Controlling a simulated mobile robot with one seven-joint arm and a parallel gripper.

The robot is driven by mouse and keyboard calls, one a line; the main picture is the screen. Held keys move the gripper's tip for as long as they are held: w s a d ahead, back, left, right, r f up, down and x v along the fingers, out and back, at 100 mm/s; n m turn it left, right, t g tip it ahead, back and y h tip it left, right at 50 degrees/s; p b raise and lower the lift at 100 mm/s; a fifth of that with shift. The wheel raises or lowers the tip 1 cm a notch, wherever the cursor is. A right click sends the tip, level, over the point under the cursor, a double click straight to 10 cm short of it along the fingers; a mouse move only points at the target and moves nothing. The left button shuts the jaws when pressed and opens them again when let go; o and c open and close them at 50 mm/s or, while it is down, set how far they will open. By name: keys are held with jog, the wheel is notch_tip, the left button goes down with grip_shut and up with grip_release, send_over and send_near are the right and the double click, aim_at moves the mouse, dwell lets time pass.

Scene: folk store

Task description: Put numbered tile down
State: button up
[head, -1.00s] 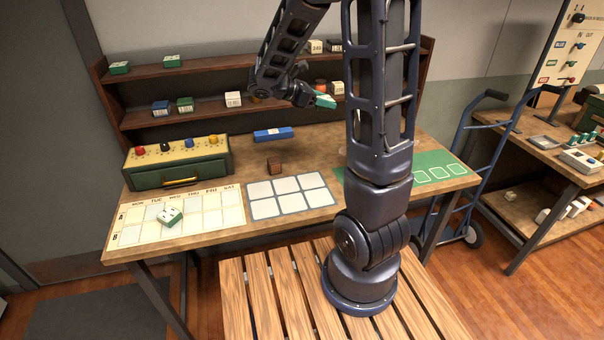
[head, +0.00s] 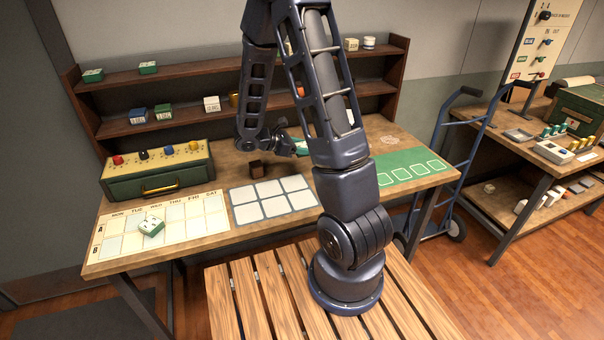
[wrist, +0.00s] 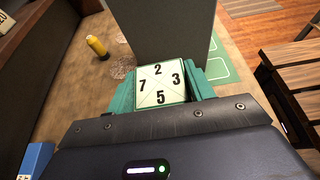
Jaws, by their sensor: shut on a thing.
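The numbered tile (wrist: 161,84) is pale, with 2, 3, 5 and 7 around a crossed face. My gripper (wrist: 162,88) is shut on it, its green fingers at the tile's two sides. In the head view my gripper (head: 300,147) is over the back part of the workbench, partly hidden behind my arm. The height of the tile above the bench is hard to tell. A green mat (head: 446,167) with white outlined squares lies to the right; part of it shows in the wrist view (wrist: 217,70).
A six-cell pale board (head: 233,205) lies mid-bench. A weekday grid (head: 90,262) with a green-white tile (head: 151,226) lies left. A shelf rack (head: 185,127) lines the back. A yellow cylinder (wrist: 96,46) stands on the bench.

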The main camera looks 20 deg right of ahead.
aim_at(303, 178)
jog(key=shift+f, duration=5.75)
jog(key=shift+f, duration=0.1)
jog(key=o, duration=1)
jog(key=shift+o, duration=0.2)
